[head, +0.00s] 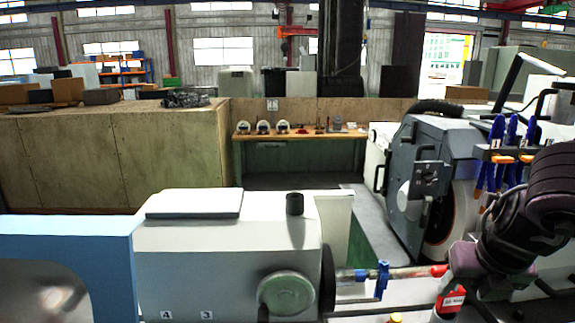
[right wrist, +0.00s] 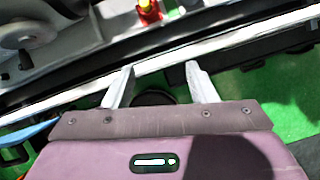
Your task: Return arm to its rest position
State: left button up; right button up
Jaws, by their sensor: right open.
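My right arm (head: 535,205) is dark and purple and reaches in from the right edge in the head view, in front of the grinder's wheel housing. Its fingertips cannot be made out clearly there. In the right wrist view my right gripper (right wrist: 160,82) has its two pale fingers spread apart with nothing between them. A pale machine rail and green floor lie beyond the fingers. My left gripper is not in view.
The grinder's white headstock (head: 225,250) stands in front, with a workpiece bar (head: 410,271) and blue clamp (head: 382,280) to its right. The grey wheel housing (head: 410,185) and blue-handled tools (head: 497,140) are close to my right arm. A wooden bench (head: 300,136) stands behind.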

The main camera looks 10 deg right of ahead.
jog(key=w+a+f+m+t+y, duration=0.5)
jog(key=a+f+m, duration=0.5)
jog(key=f, duration=0.5)
jog(key=s+a+f+m+g+h, duration=0.2)
jog(key=s+a+f+m+g, duration=0.15)
jog(key=s+f+m, duration=0.5)
jog(key=s+a+f+m+g+h, duration=0.1)
jog(key=s+a+f+m+g, duration=0.4)
jog(key=m, duration=0.6)
notch_tip(320, 180, down, 38)
jog(key=s+d+t+b, duration=0.1)
jog(key=s+d+b, duration=0.15)
jog(key=b, duration=0.95)
pick_arm(q)
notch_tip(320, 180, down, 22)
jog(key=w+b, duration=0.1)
jog(key=b, duration=0.9)
pick_arm(e)
jog(key=s+d+f, duration=0.1)
jog(key=s+f, duration=0.5)
jog(key=f, duration=0.4)
jog(key=s+f, duration=0.7)
jog(key=f, duration=0.2)
jog(key=s+d+f+g, duration=0.1)
jog(key=s+f, duration=0.6)
jog(key=f, duration=0.3)
jog(key=shift+d+f+h, duration=0.3)
jog(key=shift+d, duration=0.05)
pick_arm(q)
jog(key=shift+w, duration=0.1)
